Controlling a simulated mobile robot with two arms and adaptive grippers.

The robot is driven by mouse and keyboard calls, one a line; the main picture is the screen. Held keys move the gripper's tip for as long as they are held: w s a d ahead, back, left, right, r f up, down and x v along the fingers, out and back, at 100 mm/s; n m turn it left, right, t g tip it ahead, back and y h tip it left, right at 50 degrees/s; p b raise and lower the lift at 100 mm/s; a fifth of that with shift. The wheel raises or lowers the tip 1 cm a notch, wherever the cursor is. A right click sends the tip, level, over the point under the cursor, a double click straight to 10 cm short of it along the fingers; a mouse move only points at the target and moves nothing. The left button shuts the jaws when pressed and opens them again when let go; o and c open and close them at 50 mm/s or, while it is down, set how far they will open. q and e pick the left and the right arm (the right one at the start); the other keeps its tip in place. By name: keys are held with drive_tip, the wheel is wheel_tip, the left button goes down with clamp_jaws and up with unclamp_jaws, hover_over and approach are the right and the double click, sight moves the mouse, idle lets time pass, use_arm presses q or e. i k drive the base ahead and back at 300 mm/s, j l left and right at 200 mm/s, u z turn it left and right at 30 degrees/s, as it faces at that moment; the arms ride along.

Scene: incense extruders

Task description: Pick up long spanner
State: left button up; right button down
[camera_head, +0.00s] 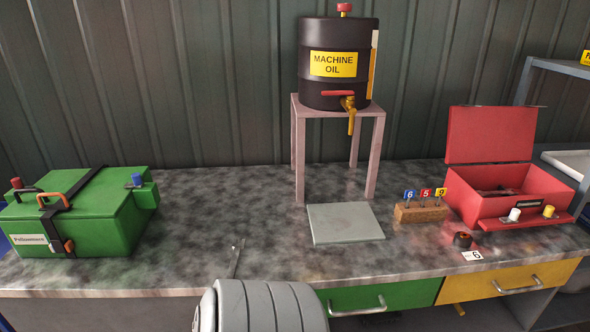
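A thin grey metal tool (236,258) that looks like the long spanner lies on the mottled grey worktop (185,215), close to its front edge and left of the middle. Its forked end points away from me. Its near end is close to the front edge, just above a grey ribbed part that seems to be mine. Neither of my grippers shows in the head view.
A green box (108,215) stands at the left. A black machine oil drum (318,88) sits on a stand (300,150) behind a grey plate (345,224). A wooden block with numbered tags (420,213) and an open red toolbox (490,208) are at the right.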

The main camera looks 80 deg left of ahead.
sight(237, 247)
drive_tip(key=u, duration=2.9)
